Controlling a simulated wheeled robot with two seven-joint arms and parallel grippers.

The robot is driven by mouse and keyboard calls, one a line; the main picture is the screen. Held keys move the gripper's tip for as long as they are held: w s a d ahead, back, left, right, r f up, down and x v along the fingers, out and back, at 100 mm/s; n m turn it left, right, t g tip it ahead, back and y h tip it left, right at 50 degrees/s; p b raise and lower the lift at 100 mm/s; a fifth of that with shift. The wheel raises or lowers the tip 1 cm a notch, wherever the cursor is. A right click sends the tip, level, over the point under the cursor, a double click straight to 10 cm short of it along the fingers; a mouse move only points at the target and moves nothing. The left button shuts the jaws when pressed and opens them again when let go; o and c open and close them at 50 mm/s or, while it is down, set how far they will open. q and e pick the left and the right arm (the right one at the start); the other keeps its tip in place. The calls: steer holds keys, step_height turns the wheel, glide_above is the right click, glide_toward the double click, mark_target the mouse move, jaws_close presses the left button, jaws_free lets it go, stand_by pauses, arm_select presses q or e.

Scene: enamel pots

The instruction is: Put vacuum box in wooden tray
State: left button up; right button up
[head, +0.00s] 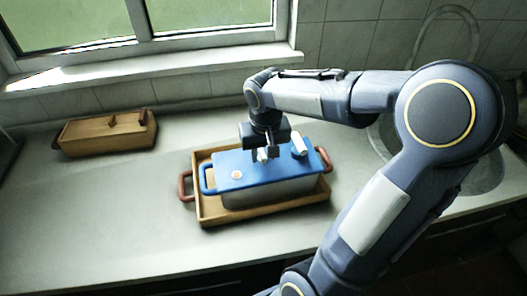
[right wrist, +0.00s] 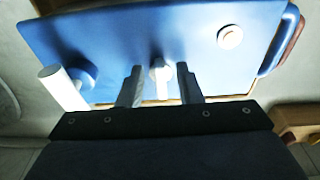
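The vacuum box (head: 265,190) has a blue lid and a grey body. It sits inside the wooden tray (head: 209,212), whose reddish handles stick out at both ends. My right gripper (head: 262,156) is over the middle of the lid. In the right wrist view, its two fingers (right wrist: 158,88) are apart, on either side of a white knob on the blue lid (right wrist: 190,40), with gaps showing beside the knob. The lower part of the box is hidden by the tray wall. My left gripper is out of view.
A closed wooden box (head: 105,138) stands at the back left of the counter. A sink (head: 485,178) with a curved faucet (head: 410,40) lies at the right, partly behind my right arm. A window is behind.

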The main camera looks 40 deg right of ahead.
step_height(320, 180, up, 11)
steer(key=s, duration=0.1)
steer(key=s+a+f+n+t+y, duration=0.3)
steer(key=s+a+f, duration=0.5)
steer(key=s+a, duration=0.4)
steer(key=shift+s+a+n+t+y+p, duration=0.35)
steer(key=shift+a+t+y+p, duration=0.15)
steer(key=shift+y, duration=0.3)
steer(key=shift+d+f, duration=0.1)
